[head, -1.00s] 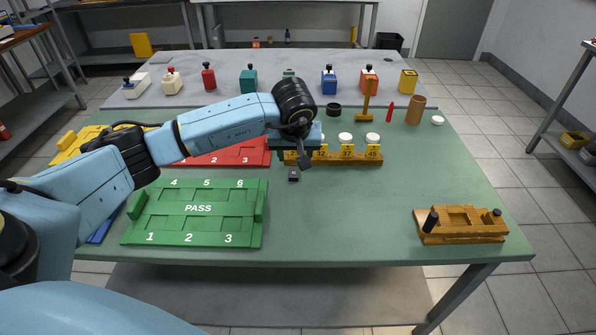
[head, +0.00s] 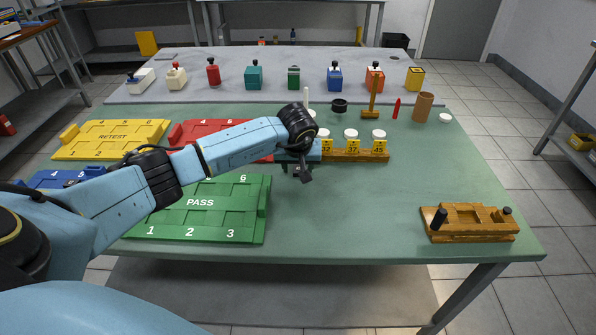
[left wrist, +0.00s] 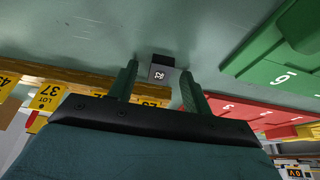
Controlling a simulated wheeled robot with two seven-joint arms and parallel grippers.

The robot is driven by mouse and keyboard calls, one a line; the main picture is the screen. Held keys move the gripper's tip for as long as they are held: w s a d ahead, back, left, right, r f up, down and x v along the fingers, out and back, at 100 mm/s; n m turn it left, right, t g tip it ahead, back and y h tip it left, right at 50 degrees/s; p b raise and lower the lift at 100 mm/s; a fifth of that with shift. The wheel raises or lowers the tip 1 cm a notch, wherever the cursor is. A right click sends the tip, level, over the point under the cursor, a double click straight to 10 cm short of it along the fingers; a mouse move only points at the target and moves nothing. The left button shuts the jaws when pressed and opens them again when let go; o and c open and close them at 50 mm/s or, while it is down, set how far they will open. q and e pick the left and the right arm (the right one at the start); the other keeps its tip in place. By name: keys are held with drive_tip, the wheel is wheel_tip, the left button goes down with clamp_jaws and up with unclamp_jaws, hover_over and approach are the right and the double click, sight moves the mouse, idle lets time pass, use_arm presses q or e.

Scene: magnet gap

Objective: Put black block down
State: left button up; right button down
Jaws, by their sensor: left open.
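The black block (left wrist: 161,67), small with a white marking on one face, shows in the left wrist view between and just beyond the fingertips of my left gripper (left wrist: 158,73). The fingers are apart, with a gap on each side of the block. In the head view my left gripper (head: 298,173) is low over the green table, in front of the numbered wooden rack. There the block cannot be told apart clearly from the dark fingers. My right gripper is not in view.
The wooden rack (head: 355,156) with white-topped pieces stands just behind my gripper. The green PASS tray (head: 215,222) is to the left, with red (head: 185,133) and yellow (head: 110,152) trays behind. A wooden fixture (head: 470,235) stands at the right. The table between is clear.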

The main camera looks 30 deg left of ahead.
sight(298, 171)
use_arm(q)
drive_tip(key=shift+c, duration=0.3)
clamp_jaws()
drive_tip(key=shift+r, duration=0.15)
